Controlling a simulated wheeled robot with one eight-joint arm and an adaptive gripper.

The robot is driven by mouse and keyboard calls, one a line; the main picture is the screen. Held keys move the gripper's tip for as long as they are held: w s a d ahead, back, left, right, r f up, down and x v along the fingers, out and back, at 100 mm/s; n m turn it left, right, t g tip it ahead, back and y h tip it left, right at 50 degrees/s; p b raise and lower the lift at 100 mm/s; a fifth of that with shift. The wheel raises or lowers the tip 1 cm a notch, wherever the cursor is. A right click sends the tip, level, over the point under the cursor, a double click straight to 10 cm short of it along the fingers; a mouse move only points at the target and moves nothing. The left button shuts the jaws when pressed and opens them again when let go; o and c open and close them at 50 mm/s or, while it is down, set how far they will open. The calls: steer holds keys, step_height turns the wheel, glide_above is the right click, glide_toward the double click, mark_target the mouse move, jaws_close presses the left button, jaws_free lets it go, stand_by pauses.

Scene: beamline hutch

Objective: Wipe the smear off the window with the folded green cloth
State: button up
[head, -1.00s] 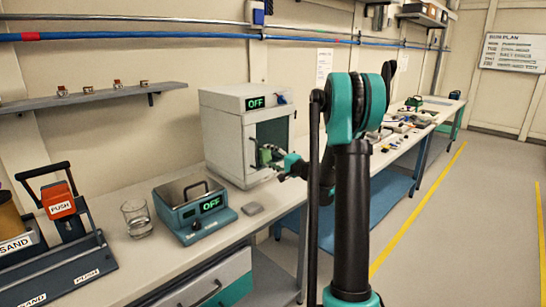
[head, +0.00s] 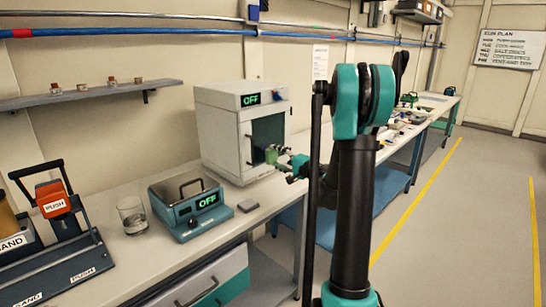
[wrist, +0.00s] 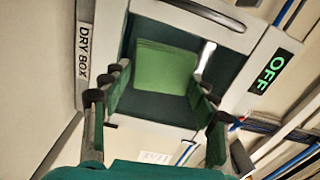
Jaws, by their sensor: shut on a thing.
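My gripper (wrist: 165,92) is shut on the folded green cloth (wrist: 165,66), which sits between its fingertips. In the head view the cloth (head: 271,155) is a small green patch in front of the dry box's dark window (head: 268,132). In the wrist view the cloth covers the middle of the window (wrist: 222,66). A pale, whitish streak (wrist: 206,58), which looks like the smear, shows on the pane just right of the cloth. I cannot tell whether the cloth touches the pane. Any part of the smear behind the cloth is hidden.
The white dry box (head: 222,140) stands on the bench, its display reading OFF. A door handle (wrist: 205,12) lies at the top of the wrist view. A teal device (head: 190,206), a glass (head: 132,216) and a small grey block (head: 248,205) stand on the bench nearby.

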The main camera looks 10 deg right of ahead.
stand_by(0.3)
steer(key=shift+v, duration=1.55)
steer(key=shift+x, duration=3.6)
steer(key=shift+x, duration=1)
steer(key=shift+d, duration=0.1)
steer(key=w+d, duration=0.2)
steer(key=d, duration=0.1)
steer(key=shift+w, duration=0.2)
